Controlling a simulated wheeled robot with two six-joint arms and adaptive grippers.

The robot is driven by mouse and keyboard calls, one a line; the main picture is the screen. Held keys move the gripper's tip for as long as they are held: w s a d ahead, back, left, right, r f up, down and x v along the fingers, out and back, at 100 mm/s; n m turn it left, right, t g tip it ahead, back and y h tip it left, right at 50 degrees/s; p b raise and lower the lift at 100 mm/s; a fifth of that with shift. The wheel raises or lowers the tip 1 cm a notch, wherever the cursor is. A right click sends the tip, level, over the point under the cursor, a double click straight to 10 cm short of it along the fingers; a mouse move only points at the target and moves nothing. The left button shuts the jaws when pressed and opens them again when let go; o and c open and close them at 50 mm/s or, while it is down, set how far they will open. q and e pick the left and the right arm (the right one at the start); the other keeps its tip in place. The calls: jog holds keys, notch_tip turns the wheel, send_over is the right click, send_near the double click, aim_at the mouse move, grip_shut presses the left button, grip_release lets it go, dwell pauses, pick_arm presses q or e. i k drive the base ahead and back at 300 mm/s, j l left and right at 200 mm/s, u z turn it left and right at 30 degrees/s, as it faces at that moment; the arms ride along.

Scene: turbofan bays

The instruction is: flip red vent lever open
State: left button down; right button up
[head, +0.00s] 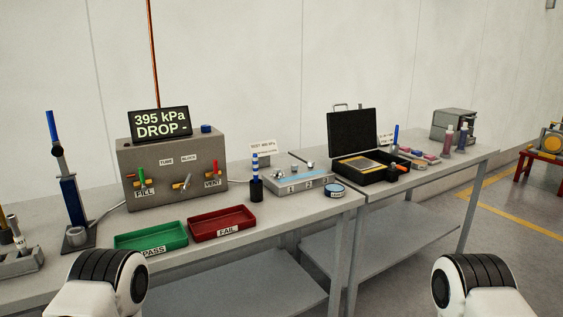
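The red vent lever (216,170) is on the right part of the front of a grey test box (170,155), beside the VENT label (212,184). It appears raised, but its exact angle is too small to tell. A silver lever (184,183) is at the middle of the box, and a lever with a green handle (140,175) is by the FILL label at left. The box's display (160,123) reads 395 kPa DROP. Only parts of my two arms show at the bottom edge; neither gripper is in view.
A green PASS tray (128,241) and a red FAIL tray (245,212) lie in front of the box. A dark cup with a blue-striped tool (256,190) stands at its right. A blue stand (70,205) is at the left. An open black case (352,130) is farther right.

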aim_at(216, 165)
jog(key=i+u, duration=0.25)
jog(key=i, duration=0.4)
jog(key=i+l+u, duration=0.1)
jog(key=i+u, duration=0.2)
jog(key=i, duration=0.3)
jog(key=k+j+z, duration=0.1)
jog(key=z, duration=0.3)
jog(key=k+z, duration=0.15)
jog(key=z, duration=0.2)
jog(key=k+j+z, duration=0.1)
jog(key=z, duration=0.3)
jog(key=k+l, duration=0.05)
